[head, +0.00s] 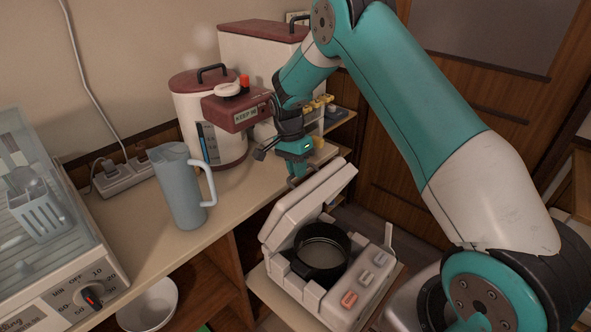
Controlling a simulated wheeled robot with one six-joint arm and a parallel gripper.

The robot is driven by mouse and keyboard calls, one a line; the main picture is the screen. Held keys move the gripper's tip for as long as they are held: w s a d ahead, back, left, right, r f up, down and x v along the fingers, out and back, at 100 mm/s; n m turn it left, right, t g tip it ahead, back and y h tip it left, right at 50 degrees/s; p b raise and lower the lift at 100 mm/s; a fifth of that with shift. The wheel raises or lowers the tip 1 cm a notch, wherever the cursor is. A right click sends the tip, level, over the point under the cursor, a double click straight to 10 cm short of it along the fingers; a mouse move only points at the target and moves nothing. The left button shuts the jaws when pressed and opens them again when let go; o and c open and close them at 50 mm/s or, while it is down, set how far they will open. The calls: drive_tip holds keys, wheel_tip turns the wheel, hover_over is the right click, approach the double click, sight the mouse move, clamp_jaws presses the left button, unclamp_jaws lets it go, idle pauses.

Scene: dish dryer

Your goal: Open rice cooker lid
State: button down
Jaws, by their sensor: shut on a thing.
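The white rice cooker (335,309) sits on a low shelf at the bottom centre, with an orange and several grey buttons on its front. Its lid (296,222) is raised and tilted back to the left, so the dark round inner pot (321,262) shows from above. My gripper (294,183) points down at the upper back edge of the lid. It is shut on the lid, though the lid partly hides the contact and the fingertips are small in the view.
A blue pitcher (182,196) stands on the counter (133,228) left of my gripper. A white-and-maroon hot water dispenser (197,112) stands behind it. A dish dryer (38,240) fills the left side. A power strip (124,178) lies by the wall, and a white bowl (148,306) sits below.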

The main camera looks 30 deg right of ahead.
drive_tip(key=shift+f, duration=0.3)
drive_tip(key=c, duration=1.2)
unclamp_jaws()
drive_tip(key=shift+w, duration=0.1)
drive_tip(key=shift+o, duration=0.2)
drive_tip(key=shift+r, duration=0.15)
drive_tip(key=v, duration=1.7)
drive_tip(key=shift+b, duration=0.3)
drive_tip(key=shift+w+r, duration=0.1)
drive_tip(key=shift+w, duration=0.05)
